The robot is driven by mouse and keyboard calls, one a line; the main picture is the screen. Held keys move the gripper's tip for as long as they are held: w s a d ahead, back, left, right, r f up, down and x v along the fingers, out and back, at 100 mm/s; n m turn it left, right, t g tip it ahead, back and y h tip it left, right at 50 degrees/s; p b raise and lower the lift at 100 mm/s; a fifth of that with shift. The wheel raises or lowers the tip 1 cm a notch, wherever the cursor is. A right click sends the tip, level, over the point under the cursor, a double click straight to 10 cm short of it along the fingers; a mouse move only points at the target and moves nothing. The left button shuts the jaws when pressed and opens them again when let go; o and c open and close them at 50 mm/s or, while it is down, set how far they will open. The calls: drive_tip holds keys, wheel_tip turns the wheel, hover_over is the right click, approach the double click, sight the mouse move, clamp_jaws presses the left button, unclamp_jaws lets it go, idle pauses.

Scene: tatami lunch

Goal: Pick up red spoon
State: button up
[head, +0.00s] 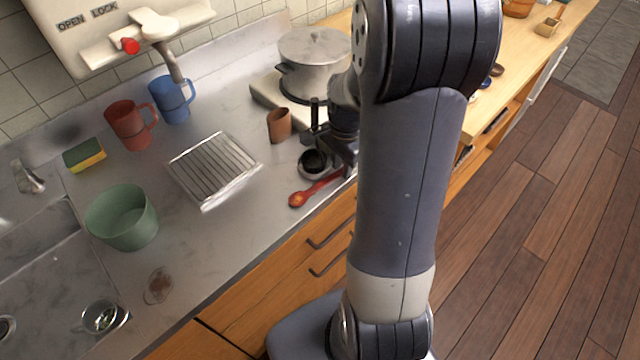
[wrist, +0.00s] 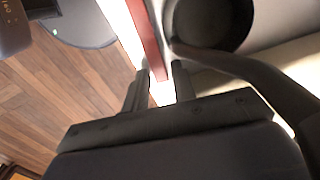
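The red spoon (head: 318,189) lies on the metal counter near its front edge, its orange-marked bowl to the left. Its handle runs right toward my gripper (head: 347,160), where my arm hides the handle's end. In the wrist view, the red handle (wrist: 147,38) reaches down to the gap between the two fingertips of my gripper (wrist: 160,78). The fingers are apart, with bright counter showing between them. I cannot tell whether the handle lies between the fingers or just below them.
A small dark round pan (head: 314,163) sits right behind the spoon; it also shows close to the fingers in the wrist view (wrist: 210,22). A brown cup (head: 279,125), a lidded pot (head: 315,60) and a wire rack (head: 213,168) stand nearby.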

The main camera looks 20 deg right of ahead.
clamp_jaws()
drive_tip(key=shift+r, duration=0.1)
